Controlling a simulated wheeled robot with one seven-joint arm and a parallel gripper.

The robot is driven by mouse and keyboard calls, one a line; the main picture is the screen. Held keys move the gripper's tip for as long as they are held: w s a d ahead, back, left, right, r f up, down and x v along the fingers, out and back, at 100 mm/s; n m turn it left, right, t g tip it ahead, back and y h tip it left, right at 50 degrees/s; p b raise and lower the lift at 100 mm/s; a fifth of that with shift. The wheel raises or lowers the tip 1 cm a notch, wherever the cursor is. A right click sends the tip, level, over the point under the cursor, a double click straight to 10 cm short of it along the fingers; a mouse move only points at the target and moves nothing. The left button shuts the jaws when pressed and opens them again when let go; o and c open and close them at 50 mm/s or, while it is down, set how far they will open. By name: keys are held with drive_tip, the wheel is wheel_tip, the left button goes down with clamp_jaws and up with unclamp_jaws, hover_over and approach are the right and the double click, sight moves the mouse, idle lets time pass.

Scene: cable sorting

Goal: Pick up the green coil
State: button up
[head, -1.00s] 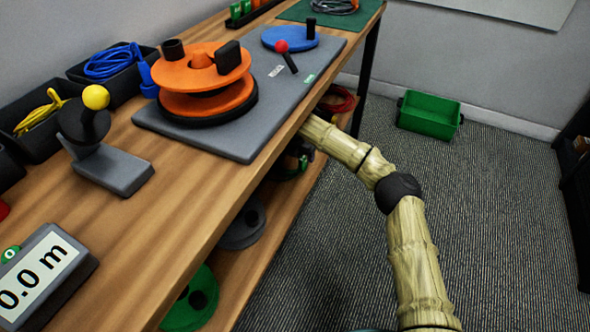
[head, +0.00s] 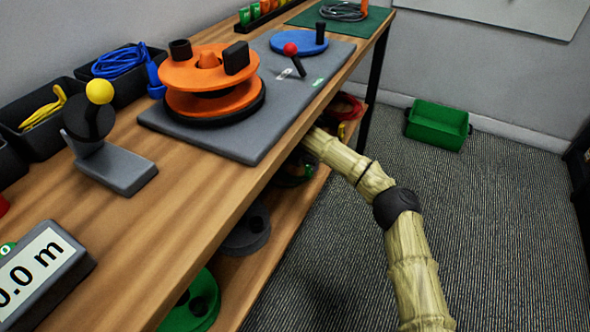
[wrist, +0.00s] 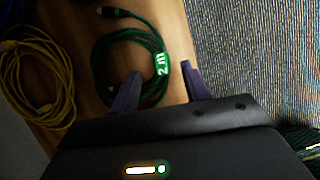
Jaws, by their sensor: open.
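The green coil (wrist: 118,35) lies on the wooden lower shelf in the wrist view, with a bright green "2 m" tag (wrist: 161,72) on its right side. My gripper (wrist: 161,73) is open, its two purple fingers pointing at the coil. One fingertip overlaps the inside of the ring and the other is right of the tag, so the tagged side lies between them in the picture. I cannot tell how high the fingers are above the shelf. In the head view my arm reaches under the tabletop, and the gripper is mostly hidden there.
A yellow coil (wrist: 35,70) lies left of the green one. The shelf edge and carpet are to the right. In the head view, a red coil (head: 346,106) and a green spool (head: 194,303) sit on the lower shelf. A green crate (head: 437,124) stands on open floor.

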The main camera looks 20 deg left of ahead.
drive_tip(key=shift+b+x, duration=2.3)
drive_tip(key=shift+x, duration=0.35)
drive_tip(key=shift+c, duration=0.5)
clamp_jaws()
